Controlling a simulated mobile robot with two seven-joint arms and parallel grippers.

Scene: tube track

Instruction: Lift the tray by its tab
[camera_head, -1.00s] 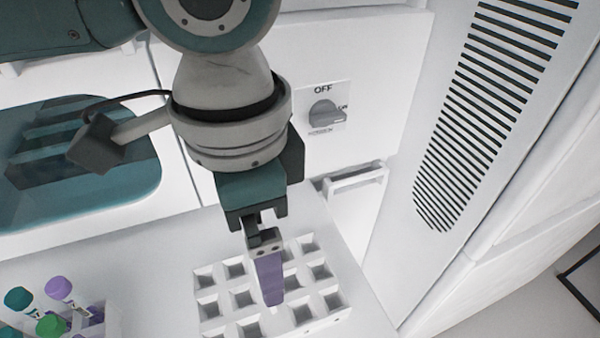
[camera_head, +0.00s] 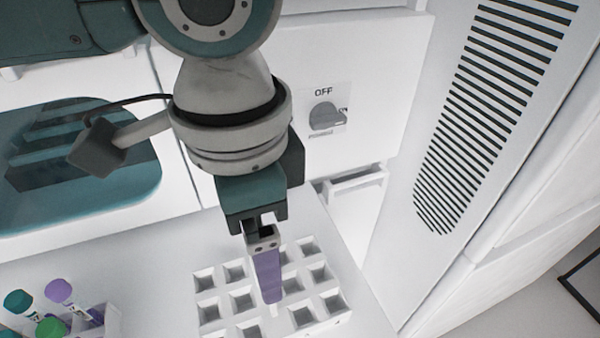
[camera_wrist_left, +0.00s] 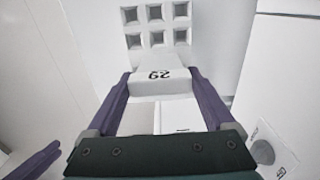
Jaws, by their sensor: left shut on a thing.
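The white tray (camera_head: 209,312) is a block with rows of square holes in the lower middle of the head view. It also shows at the top of the left wrist view (camera_wrist_left: 158,26). A white tab (camera_wrist_left: 158,82) with dark figures on it sits at its near side there. My left gripper (camera_head: 271,300) points down, its purple finger covering part of the tray. In the left wrist view my left gripper (camera_wrist_left: 160,76) has one finger on each side of the tab and is shut on it. I cannot tell whether the tray is clear of the surface.
A rack (camera_head: 112,321) with several capped tubes stands at the lower left. A teal basin (camera_head: 140,185) lies at the left. A panel with a dial (camera_head: 325,116) marked OFF stands behind the tray. A white slotted housing (camera_head: 400,210) rises at the right.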

